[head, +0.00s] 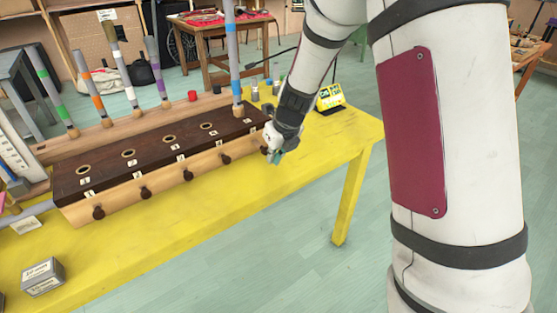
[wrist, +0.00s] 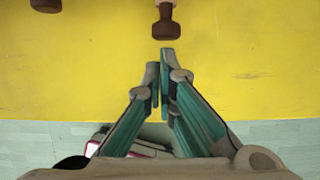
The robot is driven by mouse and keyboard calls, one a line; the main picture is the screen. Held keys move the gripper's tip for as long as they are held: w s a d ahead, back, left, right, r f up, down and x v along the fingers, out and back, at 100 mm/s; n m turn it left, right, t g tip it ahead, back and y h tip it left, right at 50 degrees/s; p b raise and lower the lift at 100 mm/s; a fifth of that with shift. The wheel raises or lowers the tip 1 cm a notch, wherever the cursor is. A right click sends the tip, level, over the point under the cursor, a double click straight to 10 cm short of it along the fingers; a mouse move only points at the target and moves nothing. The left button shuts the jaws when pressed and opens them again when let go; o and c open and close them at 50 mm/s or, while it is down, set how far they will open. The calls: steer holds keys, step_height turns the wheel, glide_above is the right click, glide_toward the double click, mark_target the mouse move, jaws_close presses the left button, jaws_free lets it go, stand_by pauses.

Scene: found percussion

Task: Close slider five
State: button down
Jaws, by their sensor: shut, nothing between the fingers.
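A long wooden chest (head: 150,154) with a dark top and a pale front stands on the yellow table. Several dark knobs stick out of its front, one below each round hole. The rightmost knob, at the slider five end, is mostly hidden by my gripper in the head view. The wrist view shows a brown knob (wrist: 166,28) straight ahead of my fingertips. My gripper (head: 274,158) is low at the chest's right front corner. Its fingers (wrist: 160,60) are together and empty, their tips just short of the knob in the picture; contact cannot be told.
A striped pipe (head: 234,60) stands upright at the chest's right end. Several other pipes (head: 120,68) stand behind the chest. A yellow sign (head: 331,96) stands behind my gripper.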

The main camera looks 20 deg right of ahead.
mark_target(265, 150)
steer(key=shift+w+a, duration=0.1)
steer(key=shift+w, duration=0.1)
steer(key=shift+w+a+r+p, duration=0.1)
steer(key=shift+w+a+p, duration=0.1)
steer(key=shift+w+p, duration=0.4)
steer(key=shift+w+a+r+p, duration=0.1)
steer(key=shift+w+a+p, duration=0.1)
steer(key=shift+w+p, duration=0.35)
steer(key=shift+w+a+f, duration=0.15)
steer(key=shift+w, duration=0.4)
